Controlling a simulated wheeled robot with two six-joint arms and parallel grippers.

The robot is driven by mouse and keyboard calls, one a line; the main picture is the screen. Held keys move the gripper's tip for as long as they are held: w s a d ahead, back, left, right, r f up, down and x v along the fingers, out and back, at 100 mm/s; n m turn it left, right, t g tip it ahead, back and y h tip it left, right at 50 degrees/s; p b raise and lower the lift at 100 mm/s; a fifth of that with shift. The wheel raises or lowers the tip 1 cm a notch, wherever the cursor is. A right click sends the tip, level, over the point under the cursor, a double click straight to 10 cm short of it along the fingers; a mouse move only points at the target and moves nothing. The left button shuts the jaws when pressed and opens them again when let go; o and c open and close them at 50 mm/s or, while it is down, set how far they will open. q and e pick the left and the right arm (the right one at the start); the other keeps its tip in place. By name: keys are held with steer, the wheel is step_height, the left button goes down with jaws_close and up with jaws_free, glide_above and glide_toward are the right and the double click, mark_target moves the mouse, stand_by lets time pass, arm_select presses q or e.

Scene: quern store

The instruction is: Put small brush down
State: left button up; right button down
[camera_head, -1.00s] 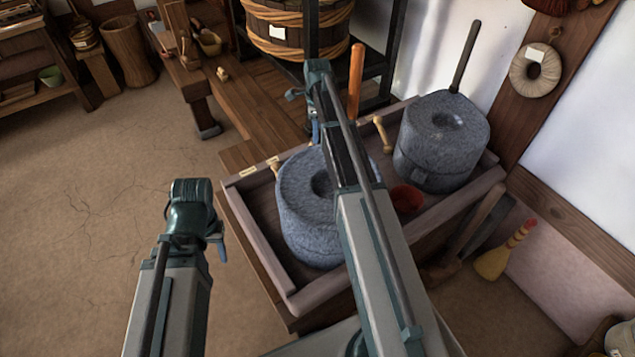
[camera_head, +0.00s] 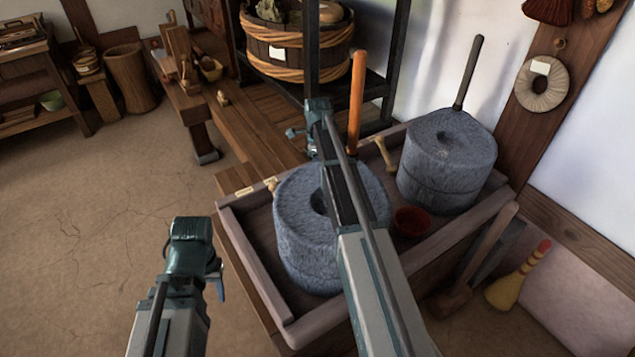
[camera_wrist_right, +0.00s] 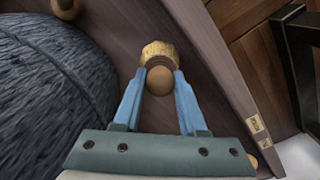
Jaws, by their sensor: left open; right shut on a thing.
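In the right wrist view, the small brush (camera_wrist_right: 158,52) shows pale straw bristles and a rounded wooden knob. My right gripper (camera_wrist_right: 160,85) is shut on it, one blue finger on each side of the knob. It is inside the wooden tray (camera_head: 245,255), between the grey quern stone (camera_wrist_right: 50,90) and the far rim. I cannot tell whether the brush touches the tray floor. In the head view my right arm hides the brush. My left gripper (camera_head: 214,280) is open and empty, out to the left of the tray.
The near quern (camera_head: 300,235) has an upright orange handle (camera_head: 357,100). A second quern (camera_head: 447,160) stands behind right, with a red bowl (camera_head: 411,222) between them. A pale wooden tool (camera_head: 385,154) lies by the far rim. A yellow brush (camera_head: 505,291) stands outside the tray.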

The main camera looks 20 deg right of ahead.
steer(key=shift+f+b, duration=1.8)
steer(key=shift+b, duration=0.05)
steer(key=shift+f, duration=0.2)
steer(key=shift+c, duration=2.3)
jaws_free()
steer(key=shift+r, duration=0.1)
steer(key=shift+r, duration=0.1)
step_height(320, 180, up, 12)
steer(key=p, duration=1.2)
steer(key=shift+r, duration=0.1)
